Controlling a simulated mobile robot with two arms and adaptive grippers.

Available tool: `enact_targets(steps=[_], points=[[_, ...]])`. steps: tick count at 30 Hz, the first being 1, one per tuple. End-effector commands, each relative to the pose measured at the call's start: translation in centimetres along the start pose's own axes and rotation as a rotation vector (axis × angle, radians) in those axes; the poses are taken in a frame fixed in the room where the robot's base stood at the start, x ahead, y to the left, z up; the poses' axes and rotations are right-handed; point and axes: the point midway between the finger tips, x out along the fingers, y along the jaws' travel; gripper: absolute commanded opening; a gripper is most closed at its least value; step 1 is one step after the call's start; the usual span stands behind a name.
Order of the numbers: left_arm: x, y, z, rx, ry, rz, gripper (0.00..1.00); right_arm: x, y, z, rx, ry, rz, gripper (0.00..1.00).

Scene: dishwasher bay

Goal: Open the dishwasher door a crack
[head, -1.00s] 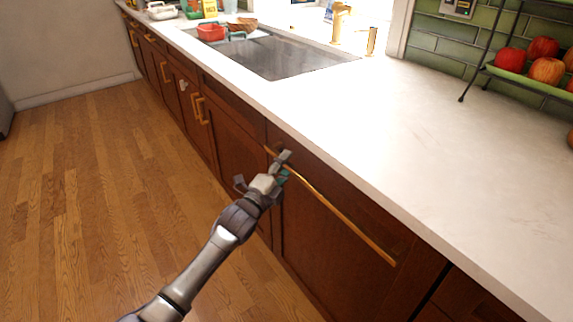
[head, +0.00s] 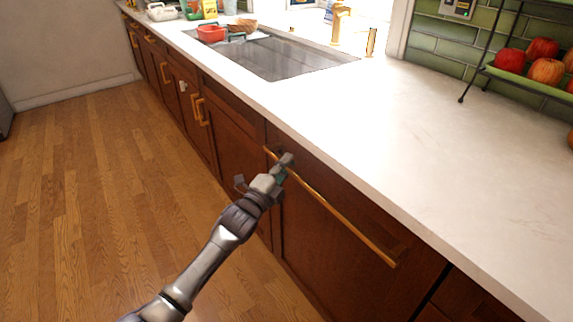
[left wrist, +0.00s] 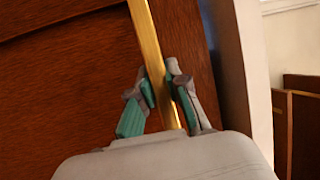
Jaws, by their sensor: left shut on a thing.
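The dishwasher door (head: 318,228) is a dark brown wood panel under the counter, and I see no clear gap at its edges. Its long gold bar handle (head: 340,216) runs along the top of the panel. My left gripper (head: 285,164) is at the handle's far left end. In the left wrist view the fingers (left wrist: 164,92) stand on both sides of the gold handle (left wrist: 147,35) and are shut on it. The door's wood (left wrist: 85,75) lies behind the fingers. My right gripper is not in view.
A white countertop (head: 400,130) runs above the door, with a sink (head: 270,55) further back. Brown cabinets with gold handles (head: 201,110) continue to the left. The wood floor (head: 90,200) in front is clear. A fruit rack (head: 530,80) stands at the right.

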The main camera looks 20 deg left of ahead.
Motion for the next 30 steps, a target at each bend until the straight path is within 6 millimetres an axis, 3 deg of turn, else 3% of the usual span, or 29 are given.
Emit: enact_targets(steps=[2, 8, 12, 18, 24, 30], points=[[-1.1, 0.5, 0.6, -0.007, -0.003, -0.01, 0.0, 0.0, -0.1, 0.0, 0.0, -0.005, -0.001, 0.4], [-6.4, 1.2, 2.8, -0.041, -0.008, -0.076, 0.0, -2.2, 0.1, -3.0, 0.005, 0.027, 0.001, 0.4], [-10.1, 1.5, 4.3, -0.064, -0.008, -0.132, 0.0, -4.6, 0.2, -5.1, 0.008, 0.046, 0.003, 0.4], [-13.9, 2.0, 5.9, -0.089, -0.009, -0.191, 0.0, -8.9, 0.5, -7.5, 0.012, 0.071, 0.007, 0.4], [-16.5, 2.1, 6.9, -0.103, -0.005, -0.232, 0.0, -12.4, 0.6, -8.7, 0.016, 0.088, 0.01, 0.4], [-17.1, 1.9, 7.1, -0.106, -0.003, -0.245, 0.0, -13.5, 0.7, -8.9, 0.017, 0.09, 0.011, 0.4]])
